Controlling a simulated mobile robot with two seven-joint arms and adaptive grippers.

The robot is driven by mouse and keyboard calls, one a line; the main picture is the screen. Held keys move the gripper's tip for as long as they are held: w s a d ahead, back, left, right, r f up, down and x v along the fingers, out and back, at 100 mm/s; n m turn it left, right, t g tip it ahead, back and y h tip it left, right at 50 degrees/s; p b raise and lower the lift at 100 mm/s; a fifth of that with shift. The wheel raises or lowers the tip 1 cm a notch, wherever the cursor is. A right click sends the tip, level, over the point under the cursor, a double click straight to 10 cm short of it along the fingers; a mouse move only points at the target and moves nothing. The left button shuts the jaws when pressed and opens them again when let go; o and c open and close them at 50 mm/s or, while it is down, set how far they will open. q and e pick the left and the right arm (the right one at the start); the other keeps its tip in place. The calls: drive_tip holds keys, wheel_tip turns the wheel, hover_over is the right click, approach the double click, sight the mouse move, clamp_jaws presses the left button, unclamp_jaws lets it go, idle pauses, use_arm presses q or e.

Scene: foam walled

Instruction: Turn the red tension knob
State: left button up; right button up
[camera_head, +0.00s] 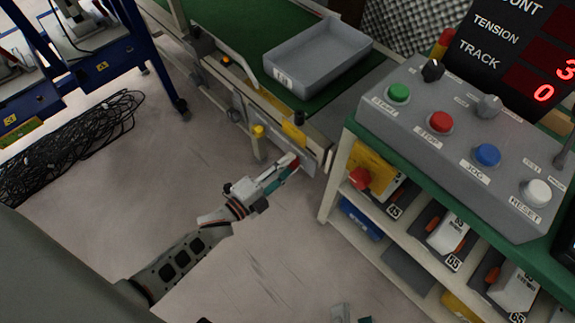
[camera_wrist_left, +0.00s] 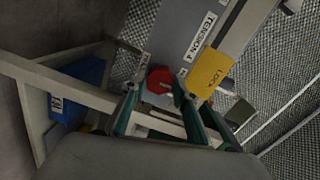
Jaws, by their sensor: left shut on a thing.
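A display (camera_head: 535,60) has a TENSION row reading 3 and a TRACK row reading 0, partly cut off. My right gripper (camera_head: 350,314) shows only as grey and teal bits at the bottom edge; its opening cannot be told.
A yellow LOCK tag (camera_wrist_left: 210,72) is just right of the knob. A grey bin (camera_head: 315,60) stands on the green conveyor. Cables (camera_head: 75,140) lie on the floor.

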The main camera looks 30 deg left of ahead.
use_arm(q)
drive_tip(key=shift+m, duration=1)
drive_tip(key=o, duration=1.1)
drive_tip(key=v, duration=1.2)
drive_tip(key=shift+d, duration=0.1)
